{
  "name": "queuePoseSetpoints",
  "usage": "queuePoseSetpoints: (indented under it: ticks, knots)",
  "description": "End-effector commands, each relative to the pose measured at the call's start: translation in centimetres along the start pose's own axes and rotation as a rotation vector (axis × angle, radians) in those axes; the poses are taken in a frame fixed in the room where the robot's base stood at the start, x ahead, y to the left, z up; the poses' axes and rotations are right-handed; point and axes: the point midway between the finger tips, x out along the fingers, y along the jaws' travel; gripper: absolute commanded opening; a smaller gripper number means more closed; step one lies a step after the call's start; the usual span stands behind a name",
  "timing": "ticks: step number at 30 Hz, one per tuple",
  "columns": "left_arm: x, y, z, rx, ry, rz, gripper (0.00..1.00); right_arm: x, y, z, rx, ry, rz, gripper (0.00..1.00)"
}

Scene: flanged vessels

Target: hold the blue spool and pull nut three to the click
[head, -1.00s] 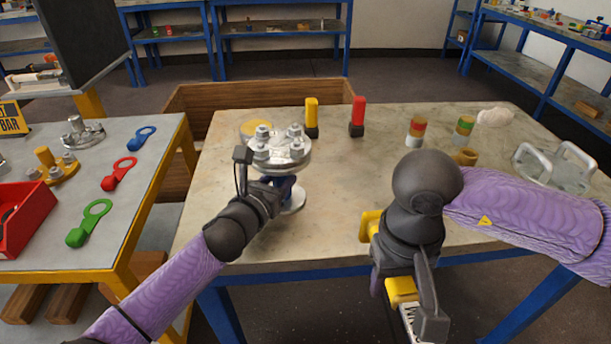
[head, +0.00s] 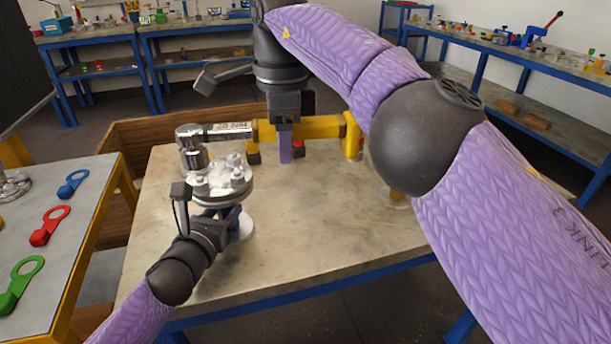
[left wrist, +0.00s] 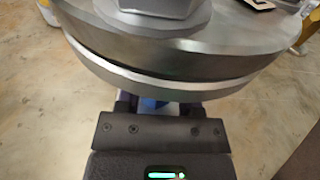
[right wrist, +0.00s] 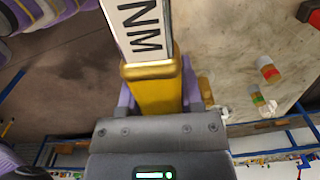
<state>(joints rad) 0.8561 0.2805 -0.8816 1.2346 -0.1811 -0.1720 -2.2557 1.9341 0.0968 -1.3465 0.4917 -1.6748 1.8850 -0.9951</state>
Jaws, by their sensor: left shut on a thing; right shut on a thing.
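The spool's upper flange (head: 218,180) carries several nuts; I cannot tell which is number three. My left gripper (head: 222,212) is shut on the spool's neck under this flange; a sliver of blue neck (left wrist: 152,103) shows between its fingers in the left wrist view. The spool's lower flange (head: 241,226) rests on the table. My right gripper (head: 285,140) is shut on the yellow handle of a torque wrench (head: 325,127), also in the right wrist view (right wrist: 155,95). The wrench lies about level, its socket (head: 193,155) at the flange's back left. I cannot tell whether it sits on a nut.
Red (head: 298,148) and yellow uprights stand behind the wrench, mostly hidden. Banded cylinders (right wrist: 267,70) stand on the table in the right wrist view. A side table holds blue, red (head: 48,227) and green ring-ended tools.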

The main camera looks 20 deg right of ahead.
Motion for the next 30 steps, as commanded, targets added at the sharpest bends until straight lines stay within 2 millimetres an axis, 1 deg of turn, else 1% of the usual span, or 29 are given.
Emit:
queuePoseSetpoints:
  ticks: [1,3,7,11,20,30]
  knots:
    - [0.0,0.1,-0.1,0.000,0.003,0.002,0.00,-0.6,0.3,0.4,0.067,0.002,-0.002,0.00]
    - [0.0,0.1,-0.1,0.000,0.003,0.002,0.00,-1.2,0.6,0.8,0.148,0.003,-0.002,0.00]
    - [0.0,0.1,-0.1,-0.001,0.003,0.002,0.00,-1.4,0.9,1.1,0.219,0.004,0.000,0.00]
    - [0.0,0.1,-0.1,-0.001,0.003,0.002,0.00,-0.5,0.9,1.1,0.223,0.005,0.002,0.00]
    - [0.0,0.1,-0.1,0.000,0.003,0.002,0.00,2.9,0.9,1.1,0.221,0.004,0.003,0.00]
    - [0.0,0.1,-0.1,0.000,0.003,0.002,0.00,3.0,0.8,1.0,0.222,0.004,0.001,0.00]
